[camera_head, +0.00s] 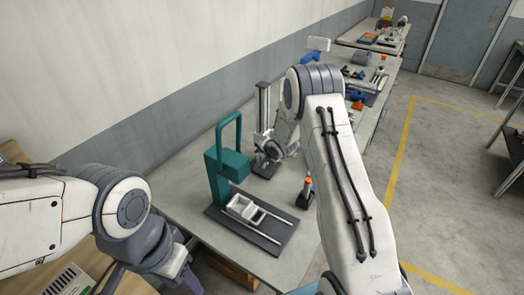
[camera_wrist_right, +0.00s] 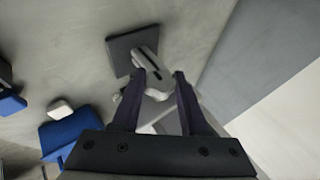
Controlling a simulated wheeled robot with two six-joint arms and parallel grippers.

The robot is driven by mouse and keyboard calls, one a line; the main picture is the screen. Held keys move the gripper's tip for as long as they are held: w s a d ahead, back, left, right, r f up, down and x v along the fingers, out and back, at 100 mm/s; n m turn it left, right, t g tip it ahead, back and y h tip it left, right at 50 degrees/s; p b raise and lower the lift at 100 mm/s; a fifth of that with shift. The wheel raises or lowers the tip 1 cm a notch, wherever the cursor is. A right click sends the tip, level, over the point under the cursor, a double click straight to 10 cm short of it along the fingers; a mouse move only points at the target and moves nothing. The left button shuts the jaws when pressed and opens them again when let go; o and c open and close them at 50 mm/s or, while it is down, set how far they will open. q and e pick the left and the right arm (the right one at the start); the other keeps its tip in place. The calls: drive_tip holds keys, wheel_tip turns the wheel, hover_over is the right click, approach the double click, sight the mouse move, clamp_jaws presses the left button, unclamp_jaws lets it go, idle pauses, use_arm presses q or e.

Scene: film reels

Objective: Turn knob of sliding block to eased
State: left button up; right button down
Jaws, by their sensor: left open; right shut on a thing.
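A stand with a pale upright column (camera_head: 263,108) rises from a dark square base (camera_head: 264,169) on the near bench. My right gripper (camera_head: 271,152) is low at the column's right side. In the right wrist view my right gripper (camera_wrist_right: 158,82) is shut on a small pale part at the column, which I take to be the sliding block's knob (camera_wrist_right: 157,94). The dark base (camera_wrist_right: 123,57) shows beyond its fingertips. The block itself and any mark for the knob's setting cannot be made out. My left gripper (camera_head: 188,281) is open and empty at the lower left.
A teal frame (camera_head: 222,165) on a dark plate with a white tray (camera_head: 243,209) and rails stands in front of the stand. A small orange-topped item (camera_head: 307,187) is to its right. Blue items (camera_wrist_right: 70,134) lie near my right gripper. The wall is close behind.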

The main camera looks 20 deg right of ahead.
drive_tip(key=shift+d+g, duration=0.1)
drive_tip(key=shift+g, duration=0.2)
idle(0.4)
drive_tip(key=shift+c, duration=2.2)
unclamp_jaws()
drive_tip(key=shift+s+r, duration=0.15)
drive_tip(key=shift+r, duration=0.05)
drive_tip(key=v, duration=1)
